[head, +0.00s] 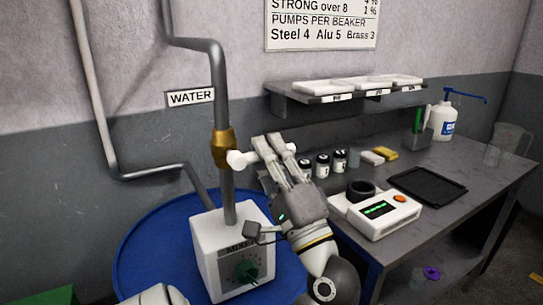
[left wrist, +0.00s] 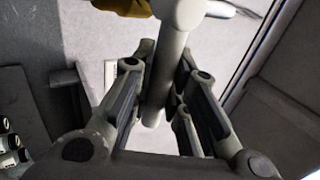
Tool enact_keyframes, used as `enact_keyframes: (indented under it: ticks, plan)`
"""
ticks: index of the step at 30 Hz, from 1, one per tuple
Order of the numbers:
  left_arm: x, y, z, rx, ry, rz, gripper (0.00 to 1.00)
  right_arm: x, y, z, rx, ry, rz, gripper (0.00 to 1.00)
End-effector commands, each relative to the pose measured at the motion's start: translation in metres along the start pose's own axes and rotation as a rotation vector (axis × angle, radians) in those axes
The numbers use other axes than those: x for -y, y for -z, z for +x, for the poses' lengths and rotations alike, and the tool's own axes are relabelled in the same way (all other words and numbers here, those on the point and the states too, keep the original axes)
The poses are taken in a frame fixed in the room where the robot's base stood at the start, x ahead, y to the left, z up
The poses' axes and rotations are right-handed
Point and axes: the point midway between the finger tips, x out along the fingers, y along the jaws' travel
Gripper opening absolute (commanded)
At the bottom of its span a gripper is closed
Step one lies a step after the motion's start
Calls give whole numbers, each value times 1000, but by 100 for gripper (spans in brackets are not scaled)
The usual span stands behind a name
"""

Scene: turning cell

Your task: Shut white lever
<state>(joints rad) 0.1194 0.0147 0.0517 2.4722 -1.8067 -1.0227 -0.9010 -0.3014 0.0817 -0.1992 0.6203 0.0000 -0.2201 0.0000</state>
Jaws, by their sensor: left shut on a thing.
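The white lever (head: 241,160) sticks out to the right from the brass valve (head: 222,148) on the grey upright pipe. It lies about level, across the pipe. My left gripper (head: 268,146) is shut on the lever's bar, just right of its thick hub; its fingers hide the rest of the lever. In the left wrist view the pale bar (left wrist: 168,62) runs between the fingers of the gripper (left wrist: 164,88), and a bit of the brass valve (left wrist: 124,6) shows at the top. My right gripper is not in view.
Below the valve, a white mixer box (head: 218,262) with a green knob stands on a blue drum (head: 140,245). At right, a grey bench (head: 452,163) holds a scale (head: 384,214), small jars and a black tray (head: 428,185). A shelf (head: 330,97) hangs above the bench.

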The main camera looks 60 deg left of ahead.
Motion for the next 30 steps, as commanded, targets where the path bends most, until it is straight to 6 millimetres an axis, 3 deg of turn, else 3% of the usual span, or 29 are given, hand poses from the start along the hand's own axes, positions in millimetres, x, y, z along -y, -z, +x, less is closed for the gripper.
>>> enact_keyframes:
  ticks: [5,6,11,23,30]
  plan:
    - [0,0,0,0,-3,-9,0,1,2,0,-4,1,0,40]
    - [0,0,0,0,-3,-9,20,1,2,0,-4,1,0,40]
    - [0,0,0,0,-2,-6,38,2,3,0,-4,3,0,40]
    - [0,0,-6,-1,-2,0,38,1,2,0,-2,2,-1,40]
    - [-1,1,-44,-5,-3,1,38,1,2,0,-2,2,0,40]
